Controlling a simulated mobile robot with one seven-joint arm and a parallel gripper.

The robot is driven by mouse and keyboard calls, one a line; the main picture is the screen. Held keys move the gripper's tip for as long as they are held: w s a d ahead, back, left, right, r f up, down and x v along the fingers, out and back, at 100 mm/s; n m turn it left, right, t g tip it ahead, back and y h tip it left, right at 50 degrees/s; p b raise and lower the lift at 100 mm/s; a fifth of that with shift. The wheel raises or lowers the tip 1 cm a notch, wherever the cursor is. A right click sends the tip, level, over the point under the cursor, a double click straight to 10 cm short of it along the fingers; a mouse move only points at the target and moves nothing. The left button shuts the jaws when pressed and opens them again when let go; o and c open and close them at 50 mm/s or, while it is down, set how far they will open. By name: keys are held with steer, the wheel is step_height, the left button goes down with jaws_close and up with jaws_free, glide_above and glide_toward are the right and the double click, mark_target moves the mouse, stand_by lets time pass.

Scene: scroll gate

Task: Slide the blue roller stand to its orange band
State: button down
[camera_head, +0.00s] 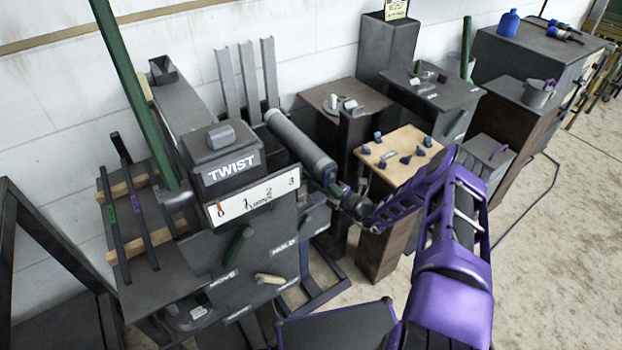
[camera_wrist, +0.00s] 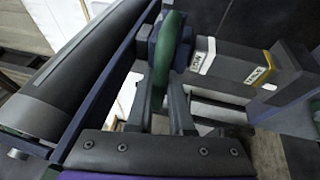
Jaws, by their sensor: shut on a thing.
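The blue roller stand has a dark blue bar (camera_wrist: 108,82) beside a grey roller (camera_wrist: 62,70) in the wrist view. The roller (camera_head: 300,145) slants down toward my gripper in the head view. A green handle (camera_wrist: 172,48) stands between my gripper's two fingers (camera_wrist: 168,100), which are shut on it. The handle shows only as a small green patch (camera_head: 337,188) in the head view. A grey rail to the right carries a white label (camera_wrist: 204,56) and a yellow-orange band (camera_wrist: 261,74). The handle is left of both, apart from the band.
A grey machine marked TWIST (camera_head: 232,172) with a numbered scale (camera_head: 255,198) stands left of the roller. A wooden-topped stand with small blue pieces (camera_head: 402,152) is close behind my arm. Open floor (camera_head: 550,255) lies to the right.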

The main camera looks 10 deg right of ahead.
mark_target(312, 151)
stand_by(0.8)
step_height(312, 151, up, 11)
steer(key=p, duration=0.4)
steer(key=shift+d+f+p, duration=0.1)
steer(key=shift+f+p, duration=0.1)
steer(key=shift+p, duration=0.15)
steer(key=shift+f, duration=0.1)
steer(key=c, duration=0.8)
jaws_free()
steer(key=v, duration=1.7)
steer(key=shift+b, duration=0.45)
steer(key=shift+s+d, duration=0.15)
